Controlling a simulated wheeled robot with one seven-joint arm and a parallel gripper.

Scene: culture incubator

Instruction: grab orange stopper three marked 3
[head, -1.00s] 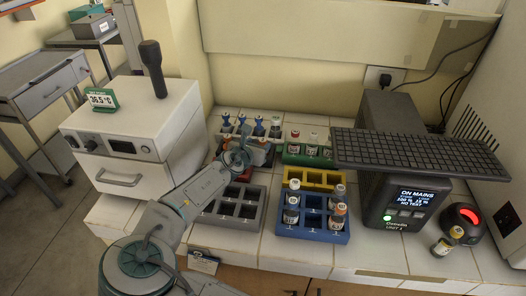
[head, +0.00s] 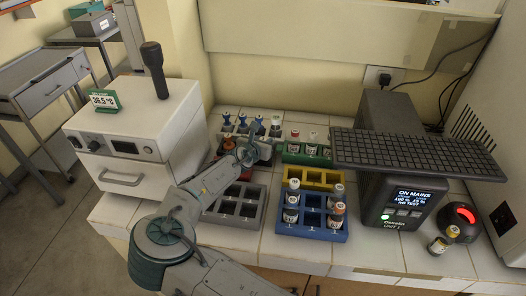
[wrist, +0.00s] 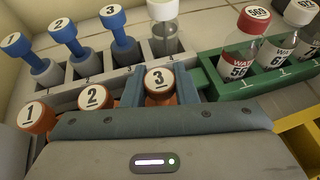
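The orange stopper marked 3 (wrist: 160,86) shows in the wrist view, between the two fingers of my gripper (wrist: 162,92). The fingers stand close on both sides of it, and I cannot tell whether they press on it. It looks level with its row, not lifted. The orange stoppers marked 2 (wrist: 94,98) and 1 (wrist: 35,116) stand to its left. In the head view my gripper (head: 256,150) is over the racks at the back and hides the stopper.
A white rack (wrist: 92,88) behind holds blue stoppers and a clear vial (wrist: 165,30). A green rack (head: 297,158) with capped vials stands close on the right. A grey rack (head: 222,222), yellow rack (head: 318,186) and blue rack (head: 300,229) lie nearer.

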